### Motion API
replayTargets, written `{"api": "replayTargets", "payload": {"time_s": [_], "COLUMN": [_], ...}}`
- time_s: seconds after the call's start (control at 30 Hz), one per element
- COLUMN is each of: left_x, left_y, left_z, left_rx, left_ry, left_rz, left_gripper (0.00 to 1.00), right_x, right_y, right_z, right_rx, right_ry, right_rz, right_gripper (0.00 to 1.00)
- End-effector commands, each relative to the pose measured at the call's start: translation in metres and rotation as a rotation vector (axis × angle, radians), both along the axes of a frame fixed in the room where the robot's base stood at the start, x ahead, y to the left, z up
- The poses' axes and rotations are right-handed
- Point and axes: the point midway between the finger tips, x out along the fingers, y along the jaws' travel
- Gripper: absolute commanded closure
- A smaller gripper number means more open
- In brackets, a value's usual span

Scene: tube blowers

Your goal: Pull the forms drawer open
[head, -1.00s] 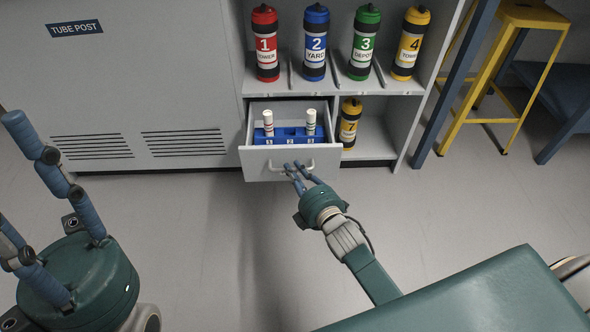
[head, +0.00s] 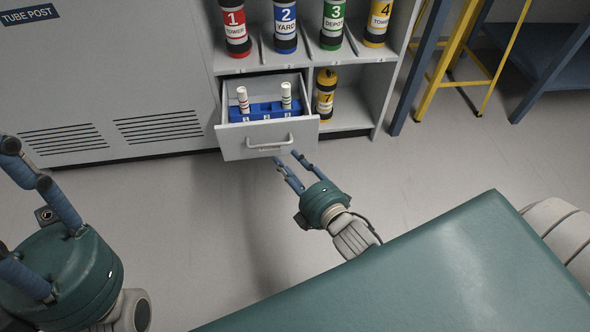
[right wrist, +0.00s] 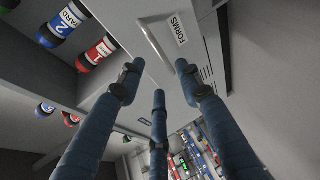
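The forms drawer (head: 232,143) stands pulled out of the grey cabinet, below the shelf of numbered canisters. Its front carries a bar handle (head: 270,146). In the right wrist view the handle (right wrist: 157,42) shows beside a label reading FORMS (right wrist: 178,30). Inside the drawer a blue rack (head: 262,112) holds two upright white tubes, one with a red band (head: 243,100) and one with a green band (head: 287,96). My right gripper (head: 291,161) is open and empty, just in front of the handle and apart from it. My left gripper (head: 12,203) is open and empty at the left edge.
Canisters 1 (head: 235,28), 2 (head: 286,26), 3 (head: 332,24) and 4 (head: 377,22) stand on the shelf. Canister 7 (head: 326,95) stands in the bay right of the drawer. A yellow stool (head: 443,75) is at right. The floor before the drawer is clear.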

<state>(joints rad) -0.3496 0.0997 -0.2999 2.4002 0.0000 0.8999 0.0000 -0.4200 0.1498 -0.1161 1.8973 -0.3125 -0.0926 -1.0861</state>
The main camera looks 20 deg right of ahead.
Motion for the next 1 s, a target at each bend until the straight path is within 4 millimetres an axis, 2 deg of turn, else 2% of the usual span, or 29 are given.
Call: {"api": "replayTargets", "payload": {"time_s": [0.1,0.23,0.83,0.93,1.0], "left_x": [0.000,0.000,0.000,0.000,0.000], "left_y": [0.000,0.000,0.000,0.000,0.000], "left_z": [0.000,0.000,0.000,0.000,0.000], "left_rx": [0.000,0.000,0.000,0.000,0.000], "left_ry": [0.001,0.001,0.001,0.001,0.001], "left_rz": [0.000,0.000,0.000,0.000,0.000], "left_gripper": [0.60,0.60,0.60,0.60,0.60], "right_x": [-0.017,-0.026,-0.027,-0.023,-0.019], "right_y": [-0.002,-0.004,-0.003,0.005,0.018], "right_z": [0.003,0.005,0.007,0.025,0.052], "right_rx": [0.000,0.000,0.005,0.057,0.142], "right_ry": [0.000,0.000,-0.005,-0.044,-0.104], "right_rz": [0.000,-0.001,0.001,0.012,0.033], "right_gripper": [0.65,0.65,0.65,0.65,0.65]}}
